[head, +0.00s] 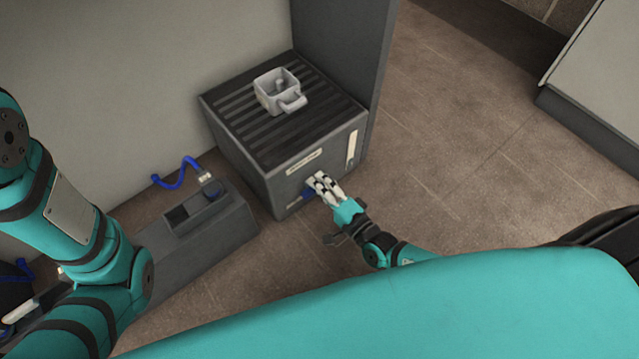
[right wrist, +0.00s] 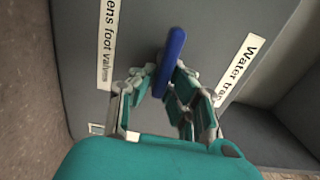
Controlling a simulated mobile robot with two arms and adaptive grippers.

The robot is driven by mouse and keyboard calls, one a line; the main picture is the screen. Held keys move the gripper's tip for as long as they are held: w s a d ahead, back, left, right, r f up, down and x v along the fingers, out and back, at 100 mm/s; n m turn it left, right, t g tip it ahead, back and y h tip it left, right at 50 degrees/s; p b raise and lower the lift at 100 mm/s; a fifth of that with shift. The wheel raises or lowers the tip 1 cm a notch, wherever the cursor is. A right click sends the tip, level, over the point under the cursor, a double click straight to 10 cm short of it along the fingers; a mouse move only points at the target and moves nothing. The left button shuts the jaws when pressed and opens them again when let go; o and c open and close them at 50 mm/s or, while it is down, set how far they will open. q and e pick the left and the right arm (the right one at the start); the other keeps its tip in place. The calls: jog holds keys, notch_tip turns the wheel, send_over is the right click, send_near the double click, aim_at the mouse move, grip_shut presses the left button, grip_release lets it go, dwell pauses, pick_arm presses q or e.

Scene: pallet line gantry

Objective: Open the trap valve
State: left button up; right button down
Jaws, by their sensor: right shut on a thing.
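The grey box (head: 240,175) has a slatted top and labels on its front. A blue valve handle (head: 307,194) sticks out of its front face; it also shows in the right wrist view (right wrist: 174,50) as an upright blue bar. It sits between a label reading "Water tra…" (right wrist: 241,68) and one ending in "foot valves" (right wrist: 107,45). My right gripper (head: 315,185) is at the front face, its fingers closed on the blue handle from both sides. The gripper hides part of the handle in the head view.
A grey square cup with a handle (head: 292,101) stands on the slatted top. Left of the box is a low grey unit (head: 190,240) with a blue hose (head: 178,178). A tall grey panel (head: 335,45) rises behind the box. Open floor (head: 470,150) lies to the right.

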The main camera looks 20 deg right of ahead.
dwell(0.4)
jog(key=c, duration=1.3)
grip_release()
jog(key=shift+c, duration=0.2)
jog(key=v, duration=1.2)
